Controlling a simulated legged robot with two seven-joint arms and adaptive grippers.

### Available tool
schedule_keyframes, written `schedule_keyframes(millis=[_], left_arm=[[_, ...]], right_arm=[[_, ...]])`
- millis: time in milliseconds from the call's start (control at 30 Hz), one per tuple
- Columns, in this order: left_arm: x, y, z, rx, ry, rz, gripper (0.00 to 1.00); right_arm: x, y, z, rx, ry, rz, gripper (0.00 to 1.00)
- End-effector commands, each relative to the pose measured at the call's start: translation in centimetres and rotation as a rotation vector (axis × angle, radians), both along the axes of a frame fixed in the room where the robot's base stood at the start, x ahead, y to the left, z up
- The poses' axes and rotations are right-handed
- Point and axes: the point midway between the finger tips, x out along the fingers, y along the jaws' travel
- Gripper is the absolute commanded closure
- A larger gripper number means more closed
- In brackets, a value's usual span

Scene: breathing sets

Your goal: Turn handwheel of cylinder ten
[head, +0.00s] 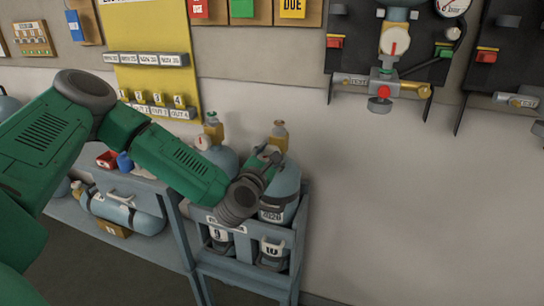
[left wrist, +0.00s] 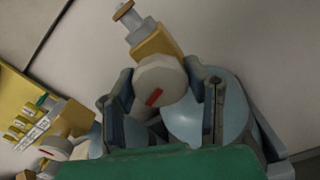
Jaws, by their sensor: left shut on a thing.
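Cylinder ten (head: 290,184) is a blue cylinder at the right end of the rack, above a label reading 10 (head: 271,249). Its brass valve (head: 280,139) stands upright on top; it also shows tilted in the left wrist view (left wrist: 156,43). The handwheel (left wrist: 160,84) is a round pale disc with a red bar, facing the wrist camera. My left gripper (head: 271,160) reaches in from the left at the valve. In the left wrist view its fingers (left wrist: 164,101) are on both sides of the handwheel, shut on it. The gripper hides the handwheel in the head view. My right gripper is out of view.
Cylinder nine (head: 222,160), with a similar valve, stands close on the left in the blue rack (head: 250,277). A blue shelf (head: 150,185) holds a lying cylinder (head: 125,213) further left. A regulator panel (head: 355,55) is on the wall above right. The wall right of the rack is clear.

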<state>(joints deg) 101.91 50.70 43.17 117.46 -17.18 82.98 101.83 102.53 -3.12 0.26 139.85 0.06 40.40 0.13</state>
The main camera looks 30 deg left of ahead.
Motion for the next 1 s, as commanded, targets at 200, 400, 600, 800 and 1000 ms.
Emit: schedule_keyframes(millis=[200,400,600,800,1000], left_arm=[[-0.12,-0.06,-0.48,0.204,0.059,-0.004,0.88],[-0.11,-0.02,-0.47,0.389,0.105,-0.003,0.88],[-0.11,0.01,-0.50,0.576,0.151,-0.004,0.88],[-0.12,0.02,-0.47,0.759,0.196,-0.004,0.88],[-0.12,0.01,-0.43,0.945,0.240,-0.005,0.88]], right_arm=[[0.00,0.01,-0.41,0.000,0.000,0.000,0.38],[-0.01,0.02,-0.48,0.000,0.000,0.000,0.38],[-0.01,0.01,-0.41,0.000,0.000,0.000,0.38],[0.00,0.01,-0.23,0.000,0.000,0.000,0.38],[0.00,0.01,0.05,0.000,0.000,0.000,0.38]])
